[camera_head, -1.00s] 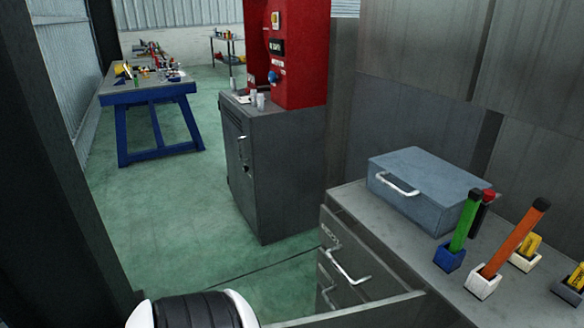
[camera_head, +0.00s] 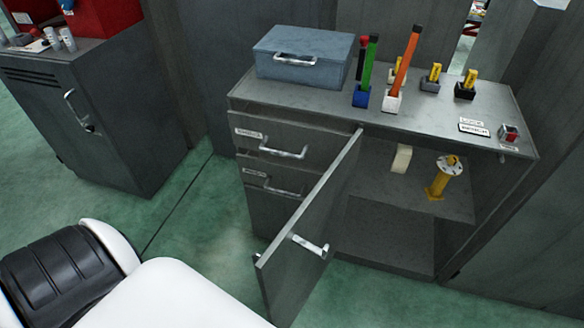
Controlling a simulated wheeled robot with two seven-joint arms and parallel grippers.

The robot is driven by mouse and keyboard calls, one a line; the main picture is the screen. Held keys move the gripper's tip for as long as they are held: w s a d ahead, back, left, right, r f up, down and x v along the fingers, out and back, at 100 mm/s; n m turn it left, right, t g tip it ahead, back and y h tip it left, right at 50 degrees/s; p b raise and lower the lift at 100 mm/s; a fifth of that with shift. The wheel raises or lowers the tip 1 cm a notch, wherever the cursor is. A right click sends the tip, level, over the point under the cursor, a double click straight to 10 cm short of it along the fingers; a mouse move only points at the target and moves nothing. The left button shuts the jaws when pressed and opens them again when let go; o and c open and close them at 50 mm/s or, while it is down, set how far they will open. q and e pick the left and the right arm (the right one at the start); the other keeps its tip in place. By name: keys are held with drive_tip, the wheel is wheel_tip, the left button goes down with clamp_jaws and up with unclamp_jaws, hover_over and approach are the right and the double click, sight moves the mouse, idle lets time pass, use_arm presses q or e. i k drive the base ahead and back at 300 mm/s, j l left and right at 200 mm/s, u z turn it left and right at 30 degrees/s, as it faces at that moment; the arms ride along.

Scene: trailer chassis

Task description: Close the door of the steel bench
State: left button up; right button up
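The steel bench (camera_head: 420,127) stands at the right of the head view. It is a grey cabinet with drawers on its left side. Its door (camera_head: 312,228) stands wide open, hinged near the middle of the front and swung out towards me. The door has a silver handle (camera_head: 310,245) near its free edge. The open compartment (camera_head: 390,228) shows a shelf with a yellow part (camera_head: 443,178) and a pale item on it. Neither of my grippers is in view; only white and black parts of my own arm show at the lower left.
A blue-grey metal box (camera_head: 300,58) and several coloured tools in small holders stand on the bench top. Another grey cabinet (camera_head: 115,120) with red equipment on it is at the left. Green floor (camera_head: 190,215) lies clear between the cabinets, left of the open door.

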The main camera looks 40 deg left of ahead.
sight(290, 269)
drive_tip(key=k+j+z, duration=0.1)
drive_tip(key=j, duration=0.3)
drive_tip(key=j+z, duration=0.1)
drive_tip(key=j, duration=0.3)
drive_tip(key=k+j, duration=0.15)
drive_tip(key=j, duration=0.2)
drive_tip(key=k+j+z, duration=0.15)
drive_tip(key=j, duration=0.25)
drive_tip(key=k+j+z, duration=0.1)
drive_tip(key=j, duration=0.25)
drive_tip(key=i+j+z, duration=0.45)
drive_tip(key=j, duration=0.25)
drive_tip(key=k+l, duration=0.05)
drive_tip(key=k, duration=0.05)
